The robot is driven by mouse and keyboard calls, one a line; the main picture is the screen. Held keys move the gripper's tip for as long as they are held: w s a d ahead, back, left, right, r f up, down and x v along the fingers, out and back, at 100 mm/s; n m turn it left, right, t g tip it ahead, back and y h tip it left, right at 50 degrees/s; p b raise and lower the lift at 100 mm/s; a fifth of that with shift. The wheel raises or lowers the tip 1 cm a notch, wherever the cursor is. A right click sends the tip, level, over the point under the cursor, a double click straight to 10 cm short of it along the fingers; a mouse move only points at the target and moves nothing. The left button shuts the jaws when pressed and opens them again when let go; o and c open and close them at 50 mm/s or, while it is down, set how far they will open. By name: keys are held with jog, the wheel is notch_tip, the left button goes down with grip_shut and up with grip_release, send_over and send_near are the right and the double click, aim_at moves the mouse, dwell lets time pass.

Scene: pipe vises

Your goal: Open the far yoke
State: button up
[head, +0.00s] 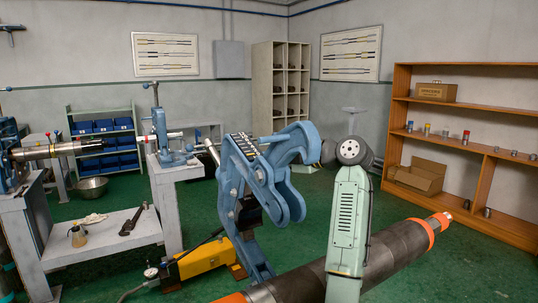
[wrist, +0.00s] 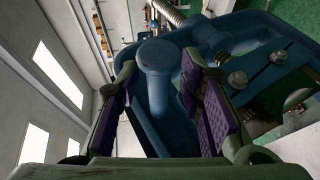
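A large blue yoke (head: 262,180) stands in the middle of the head view, tilted, with a curved arm arching to the right. A long dark pipe (head: 395,253) with orange bands runs beside it in the foreground. My gripper is mostly hidden in the head view, behind my wrist joint at the yoke's curved end. In the wrist view my gripper (wrist: 160,66) has its purple-padded fingers apart, one on each side of a round-headed blue post (wrist: 157,98). Gaps seem to show beside the post; firm contact cannot be made out.
A smaller blue vise (head: 168,140) stands on a white stand behind left. Another vise at the far left holds a metal pipe (head: 60,149). A yellow pump (head: 197,260) lies on the green floor. A wooden shelf (head: 480,125) lines the right; open floor lies behind the yoke.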

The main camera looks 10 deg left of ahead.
jog(key=shift+d, duration=0.1)
jog(key=v, duration=1.2)
jog(key=shift+s, duration=0.15)
